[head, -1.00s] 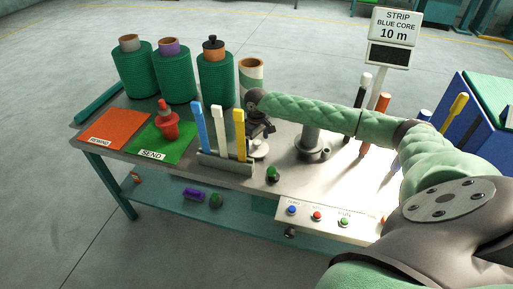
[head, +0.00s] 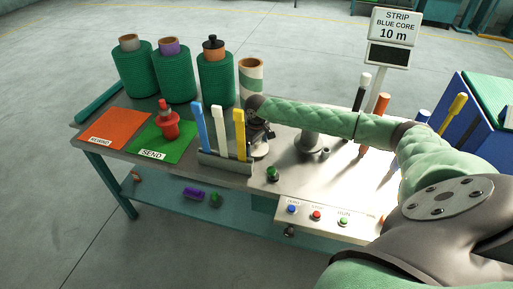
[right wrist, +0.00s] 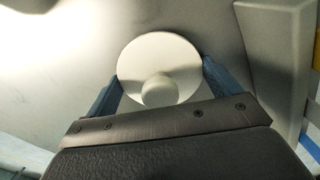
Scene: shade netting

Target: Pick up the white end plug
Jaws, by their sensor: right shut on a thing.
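The white end plug (right wrist: 160,62) is a round disc with a small knob, seen from above in the right wrist view. My right gripper (right wrist: 161,84) is shut on it, with a blue finger at either side of the disc. In the head view the plug (head: 260,151) shows as a small pale shape under my right gripper (head: 264,136), just right of the yellow strip. My gripper hides part of it there, and I cannot tell whether it touches the bench. My left gripper is not in view.
A rack (head: 222,163) with blue, white and yellow upright strips stands close left of my gripper. A green knob (head: 272,173) is in front.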

